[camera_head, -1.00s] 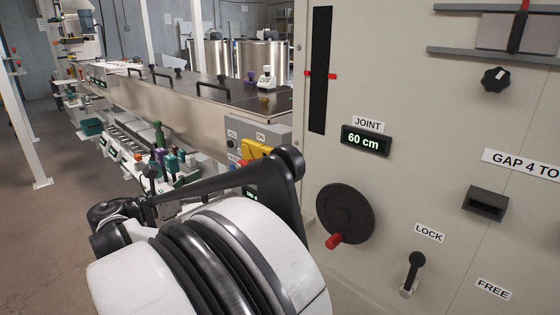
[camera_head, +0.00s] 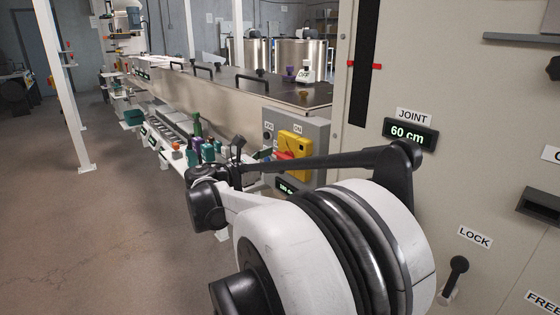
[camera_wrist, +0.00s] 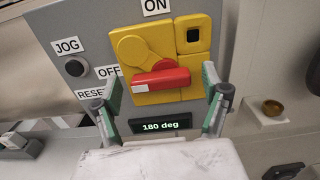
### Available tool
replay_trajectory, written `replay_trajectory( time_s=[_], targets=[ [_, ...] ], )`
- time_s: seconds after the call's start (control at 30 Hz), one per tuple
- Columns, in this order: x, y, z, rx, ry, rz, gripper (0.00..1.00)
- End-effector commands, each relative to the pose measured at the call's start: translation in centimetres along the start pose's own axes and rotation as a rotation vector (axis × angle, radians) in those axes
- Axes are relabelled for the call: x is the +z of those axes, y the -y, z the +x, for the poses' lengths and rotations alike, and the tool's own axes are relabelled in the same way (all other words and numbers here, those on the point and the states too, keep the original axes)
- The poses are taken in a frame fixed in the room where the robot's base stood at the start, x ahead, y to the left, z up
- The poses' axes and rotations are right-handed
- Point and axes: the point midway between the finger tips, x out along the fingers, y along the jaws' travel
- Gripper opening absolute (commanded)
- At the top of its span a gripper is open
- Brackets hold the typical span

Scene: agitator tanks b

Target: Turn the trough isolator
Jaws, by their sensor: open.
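The trough isolator is a yellow plate (camera_wrist: 132,48) with a red handle (camera_wrist: 161,80) on a grey box (camera_wrist: 81,20). In the wrist view the handle lies nearly level, its left end by the OFF label and a little lower than its right. A display (camera_wrist: 160,126) below reads 180 deg. My gripper (camera_wrist: 160,90) is open, its green-padded fingers on either side of the handle, with no contact that I can make out.
Labels ON, OFF, RESET and JOG surround the isolator, with a dark button (camera_wrist: 75,68) under JOG. A brass knob (camera_wrist: 272,108) on a white block sits to the right. In the head view a big panel with a LOCK lever (camera_head: 455,277) stands right; floor at left is clear.

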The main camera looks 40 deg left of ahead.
Motion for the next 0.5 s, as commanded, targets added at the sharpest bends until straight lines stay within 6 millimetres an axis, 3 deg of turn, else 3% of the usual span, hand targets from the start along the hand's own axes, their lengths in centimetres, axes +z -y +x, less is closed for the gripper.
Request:
replay_trajectory(
  time_s=[0.37, 0.5],
  targets=[
    [0.04, 0.00, 0.50, 0.000, 0.000, 0.000, 0.78],
    [0.04, 0.01, 0.49, 0.000, 0.000, 0.000, 0.59]
  ],
)
